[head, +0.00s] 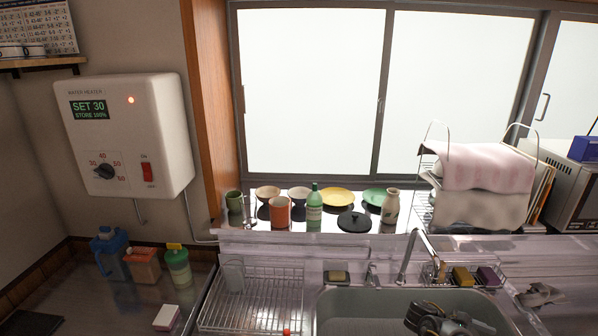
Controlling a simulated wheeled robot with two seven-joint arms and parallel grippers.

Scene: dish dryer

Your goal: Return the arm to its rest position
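A dark mechanical shape (440,320) with rounded black parts shows at the bottom edge, over the sink. It looks like part of my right arm or gripper, but its fingers cannot be made out. I cannot tell whether it is open, shut or holding anything. My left arm and gripper are not in view.
The wire dish rack (250,308) stands left of the sink (345,308). The faucet (408,255) rises behind the sink. Bowls, plates, cups and bottles line the window ledge (240,226). A cloth-covered rack (488,167) and a microwave (560,180) stand right. A small grey object (540,294) lies right of the sink.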

